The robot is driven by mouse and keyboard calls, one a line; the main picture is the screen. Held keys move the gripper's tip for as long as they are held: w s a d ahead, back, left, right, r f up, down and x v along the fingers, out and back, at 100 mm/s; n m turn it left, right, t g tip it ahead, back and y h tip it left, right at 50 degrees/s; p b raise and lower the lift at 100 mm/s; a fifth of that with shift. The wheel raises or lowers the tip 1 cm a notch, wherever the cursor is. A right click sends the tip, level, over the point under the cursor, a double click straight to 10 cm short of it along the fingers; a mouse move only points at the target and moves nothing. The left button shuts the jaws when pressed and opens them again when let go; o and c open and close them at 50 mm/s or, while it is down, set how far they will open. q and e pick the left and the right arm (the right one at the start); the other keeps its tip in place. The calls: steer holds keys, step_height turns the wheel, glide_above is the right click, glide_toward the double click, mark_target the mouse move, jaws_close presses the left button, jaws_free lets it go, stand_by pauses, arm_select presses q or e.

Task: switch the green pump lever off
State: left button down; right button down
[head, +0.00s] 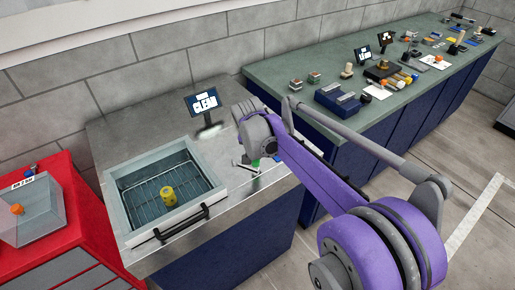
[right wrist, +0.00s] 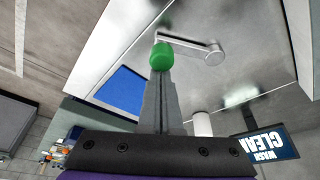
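The green pump lever has a green knob (right wrist: 162,57) on a pale arm that runs to a round pivot (right wrist: 213,53) on the metal surface in the right wrist view. My right gripper (right wrist: 161,75) has its two fingers close together, with their tips right at the knob. I cannot tell whether they touch it. In the head view my right arm reaches over the steel counter, its wrist hiding most of the gripper, and a bit of green (head: 255,163) shows below it. My left gripper is not in view.
A wash tank (head: 113,203) with a wire basket and yellow spool (head: 168,195) sits left of the lever. A display sign (head: 202,102) stands behind. A red cabinet (head: 75,205) carries a clear bin (head: 45,225). A green-topped bench (head: 270,75) holds many small items.

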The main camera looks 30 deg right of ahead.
mark_target(253, 164)
steer(key=s+a+m, duration=0.1)
steer(key=m, duration=0.1)
steer(key=shift+s+a+m+g, duration=0.1)
steer(key=shift+a+m+g, duration=0.1)
steer(key=shift+m+g, duration=0.1)
steer(key=shift+s+a+h, duration=0.3)
steer(key=shift+s+a, duration=0.15)
steer(key=shift+a, duration=0.5)
